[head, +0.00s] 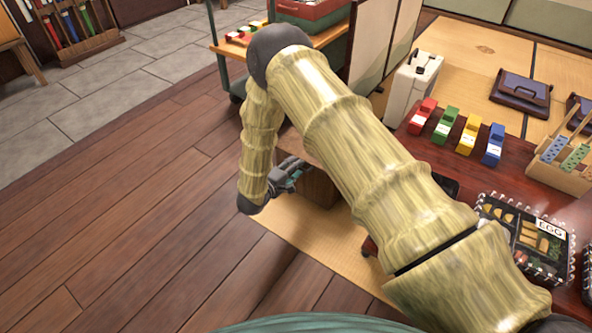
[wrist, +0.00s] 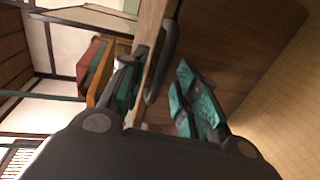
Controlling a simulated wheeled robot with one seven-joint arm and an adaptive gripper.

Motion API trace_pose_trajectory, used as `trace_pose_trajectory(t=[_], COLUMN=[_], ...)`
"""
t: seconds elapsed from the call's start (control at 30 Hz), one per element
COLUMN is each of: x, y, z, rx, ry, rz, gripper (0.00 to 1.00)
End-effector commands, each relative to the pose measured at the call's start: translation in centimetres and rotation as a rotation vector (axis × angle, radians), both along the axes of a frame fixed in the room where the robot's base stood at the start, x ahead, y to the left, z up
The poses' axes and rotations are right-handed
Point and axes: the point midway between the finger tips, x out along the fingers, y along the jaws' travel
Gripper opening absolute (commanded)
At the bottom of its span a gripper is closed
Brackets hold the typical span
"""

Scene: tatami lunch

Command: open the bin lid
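A brown wooden bin (head: 320,187) stands on the mat in the head view, mostly hidden behind my arm. In the wrist view, which is turned sideways, its brown wooden side (wrist: 232,45) fills the upper middle. A dark curved handle (wrist: 168,50) runs along a paler wooden edge that looks like the lid (wrist: 152,38). The lid looks shut. My gripper (wrist: 160,88) is open, with teal pads on either side of the handle. Whether a pad touches the handle I cannot tell. In the head view my gripper (head: 288,176) is beside the bin, partly hidden by my arm.
A wheeled cart (head: 331,36) stands at the back. The wooden floor (head: 130,230) on the left is clear.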

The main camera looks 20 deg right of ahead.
Motion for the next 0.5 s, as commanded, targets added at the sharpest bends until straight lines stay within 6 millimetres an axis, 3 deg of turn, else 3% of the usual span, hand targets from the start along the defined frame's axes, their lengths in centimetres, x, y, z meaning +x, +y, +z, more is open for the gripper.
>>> trace_pose_trajectory(t=[0.5], x=[0.95], y=[-1.19], z=[-0.27], rx=[0.000], ry=[0.000], rz=[0.001], gripper=[0.32])
